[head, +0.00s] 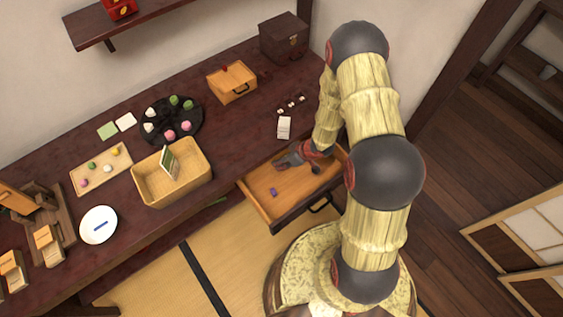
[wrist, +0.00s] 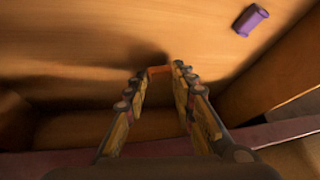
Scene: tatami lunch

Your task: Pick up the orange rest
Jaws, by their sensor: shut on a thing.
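The orange rest (wrist: 159,69) shows in the wrist view as a small orange piece between my fingertips. My gripper (wrist: 160,73) is shut on it, low over the wooden drawer floor; I cannot tell whether the rest still touches the floor. In the head view my gripper (head: 280,163) reaches into the open drawer (head: 291,204) near its back edge at the table. The orange rest cannot be made out in the head view.
A purple rest (head: 273,191) lies in the drawer, also in the wrist view (wrist: 251,19). Drawer walls and the tabletop edge (wrist: 70,165) are close to my gripper. On the table stand a wooden basket (head: 150,190), a dark round tray (head: 155,134) and a white plate (head: 98,238).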

